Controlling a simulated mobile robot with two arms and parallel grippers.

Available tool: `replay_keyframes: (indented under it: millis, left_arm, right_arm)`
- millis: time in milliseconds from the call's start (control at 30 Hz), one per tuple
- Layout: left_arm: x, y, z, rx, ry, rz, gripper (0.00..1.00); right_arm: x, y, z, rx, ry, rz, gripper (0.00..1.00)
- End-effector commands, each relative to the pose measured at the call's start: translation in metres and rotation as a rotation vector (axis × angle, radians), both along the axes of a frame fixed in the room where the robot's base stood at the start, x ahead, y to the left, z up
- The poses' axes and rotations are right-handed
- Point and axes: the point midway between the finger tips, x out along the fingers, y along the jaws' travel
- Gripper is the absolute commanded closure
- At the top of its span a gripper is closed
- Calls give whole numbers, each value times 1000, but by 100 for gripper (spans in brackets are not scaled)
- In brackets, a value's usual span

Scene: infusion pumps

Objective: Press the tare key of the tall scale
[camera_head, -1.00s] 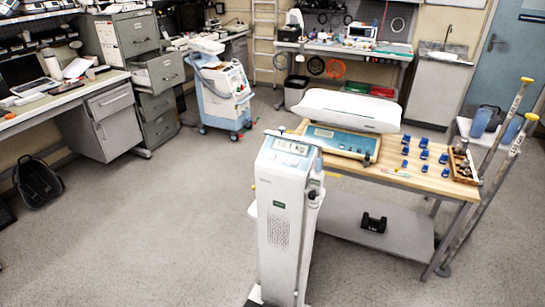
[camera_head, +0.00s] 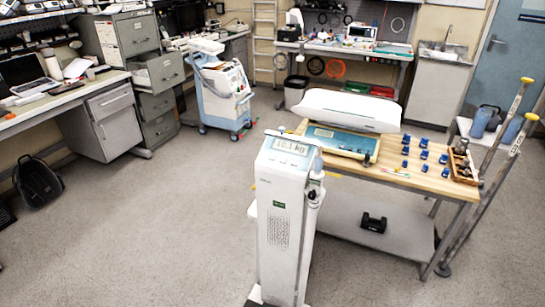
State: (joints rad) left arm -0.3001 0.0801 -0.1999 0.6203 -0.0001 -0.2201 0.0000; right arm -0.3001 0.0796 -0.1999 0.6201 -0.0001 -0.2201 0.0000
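The tall scale (camera_head: 284,225) is a white upright column standing on the floor in the lower middle of the head view. Its sloped top carries a grey display (camera_head: 290,147) that seems to read 10.1 kg. A bluish key strip (camera_head: 285,160) lies just below the display; its single keys are too small to tell apart. Neither of my grippers is in the head view, and nothing touches the scale's top.
A wooden-topped table (camera_head: 425,181) stands right behind the scale, with a white baby scale (camera_head: 350,108), several blue items and a wooden box (camera_head: 463,165). Crutches (camera_head: 490,180) lean at its right end. A blue-white cart (camera_head: 222,95) stands behind. The floor to the left is open.

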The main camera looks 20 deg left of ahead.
Motion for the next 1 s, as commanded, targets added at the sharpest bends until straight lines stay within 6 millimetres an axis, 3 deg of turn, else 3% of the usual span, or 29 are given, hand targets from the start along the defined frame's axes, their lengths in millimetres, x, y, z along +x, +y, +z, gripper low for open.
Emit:
replay_keyframes:
  millis: [433, 567, 600, 1000]
  left_arm:
    - [0, 0, 0, 0, 0, 0, 100]
    - [0, 0, 0, 0, 0, 0, 100]
    - [0, 0, 0, 0, 0, 0, 100]
    - [0, 0, 0, 0, 0, 0, 100]
  right_arm:
    - [0, 0, 0, 0, 0, 0, 64]
    - [0, 0, 0, 0, 0, 0, 97]
    - [0, 0, 0, 0, 0, 0, 100]
    - [0, 0, 0, 0, 0, 0, 100]
